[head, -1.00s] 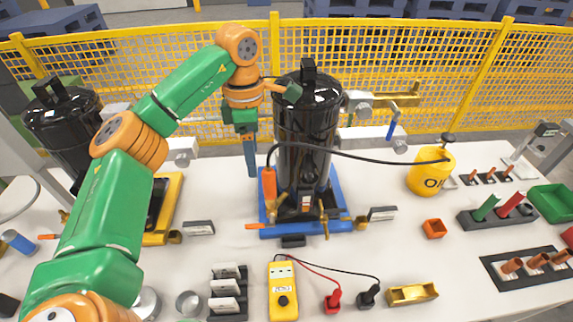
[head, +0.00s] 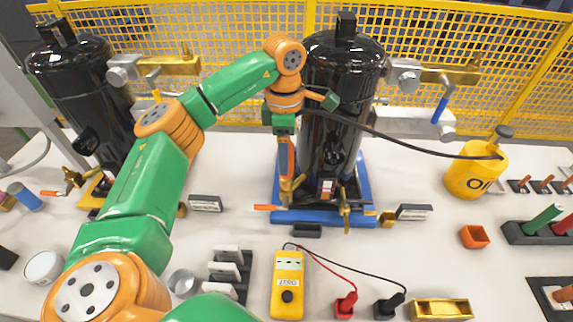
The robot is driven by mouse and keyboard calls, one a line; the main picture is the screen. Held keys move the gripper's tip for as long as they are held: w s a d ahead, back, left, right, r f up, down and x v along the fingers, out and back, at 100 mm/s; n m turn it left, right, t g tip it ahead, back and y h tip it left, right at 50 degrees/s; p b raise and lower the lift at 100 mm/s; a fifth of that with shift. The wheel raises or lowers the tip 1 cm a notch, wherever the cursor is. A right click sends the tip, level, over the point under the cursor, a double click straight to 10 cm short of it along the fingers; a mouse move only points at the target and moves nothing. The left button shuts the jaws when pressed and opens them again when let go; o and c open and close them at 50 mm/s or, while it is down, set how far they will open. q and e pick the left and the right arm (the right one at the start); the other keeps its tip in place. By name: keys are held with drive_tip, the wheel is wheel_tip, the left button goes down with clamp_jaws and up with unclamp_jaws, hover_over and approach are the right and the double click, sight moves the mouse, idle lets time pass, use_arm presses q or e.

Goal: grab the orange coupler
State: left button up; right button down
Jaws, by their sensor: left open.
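The right gripper is not in view.
The hose (head: 420,152) runs right to the yellow oil can (head: 475,172). A second black compressor (head: 85,100) stands left. A yellow fence (head: 440,50) closes the back.

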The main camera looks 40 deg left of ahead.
use_arm(q)
wheel_tip(320, 180, down, 3)
drive_tip(key=shift+f+p, duration=0.1)
drive_tip(key=shift+p, duration=0.25)
drive_tip(key=shift+w+f, duration=0.15)
drive_tip(key=shift+f, duration=0.25)
clamp_jaws()
drive_tip(key=shift+r, duration=0.2)
